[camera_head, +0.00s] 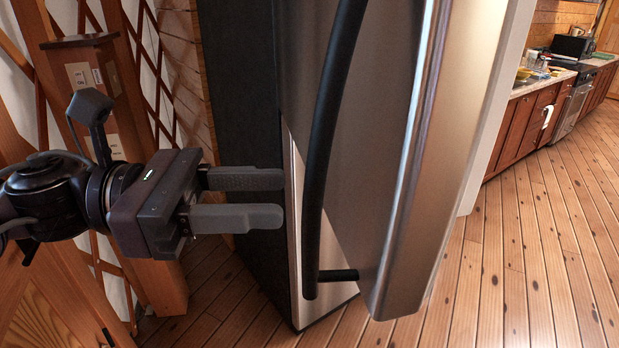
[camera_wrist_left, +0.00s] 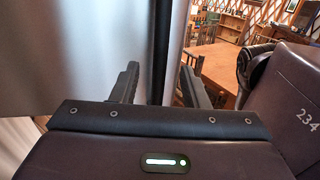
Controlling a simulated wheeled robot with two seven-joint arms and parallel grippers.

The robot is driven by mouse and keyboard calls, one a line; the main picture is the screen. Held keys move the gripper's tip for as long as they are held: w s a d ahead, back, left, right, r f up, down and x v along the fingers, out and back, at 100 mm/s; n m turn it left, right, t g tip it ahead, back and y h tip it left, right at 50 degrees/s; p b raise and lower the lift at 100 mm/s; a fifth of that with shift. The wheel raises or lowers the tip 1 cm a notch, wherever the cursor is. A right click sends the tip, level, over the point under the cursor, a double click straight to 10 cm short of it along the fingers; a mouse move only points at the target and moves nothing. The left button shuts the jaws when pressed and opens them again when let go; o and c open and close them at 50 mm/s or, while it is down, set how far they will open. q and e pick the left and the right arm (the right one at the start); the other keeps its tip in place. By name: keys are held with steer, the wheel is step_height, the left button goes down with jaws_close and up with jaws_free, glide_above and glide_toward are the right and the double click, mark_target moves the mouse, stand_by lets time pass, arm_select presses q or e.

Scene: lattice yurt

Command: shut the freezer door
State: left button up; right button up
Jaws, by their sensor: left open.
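The freezer door (camera_head: 385,130) is a tall brushed-steel panel that stands open, its free edge turned towards me and its pale inner side showing on the right. A long curved black handle (camera_head: 318,165) runs down its front; its lower mount shows near the bottom. My left gripper (camera_head: 284,198) is open and empty, to the left of the handle in the picture, fingers pointing right towards it. I cannot tell whether it touches the door. In the left wrist view the handle (camera_wrist_left: 160,50) appears beyond and between the fingers, with the steel door (camera_wrist_left: 80,50) at left. My right gripper is not in view.
The freezer's dark side (camera_head: 245,100) stands behind the gripper. A wooden post (camera_head: 110,120) and lattice wall are at left. Plank floor (camera_head: 540,250) is clear at right, before a kitchen counter (camera_head: 535,88). The wrist view shows a wooden table (camera_wrist_left: 222,62).

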mark_target(310, 195)
arm_select(q)
steer(key=d+p, duration=0.2)
steer(key=d, duration=0.3)
steer(key=shift+d, duration=0.2)
steer(key=shift+w, duration=0.1)
jaws_close()
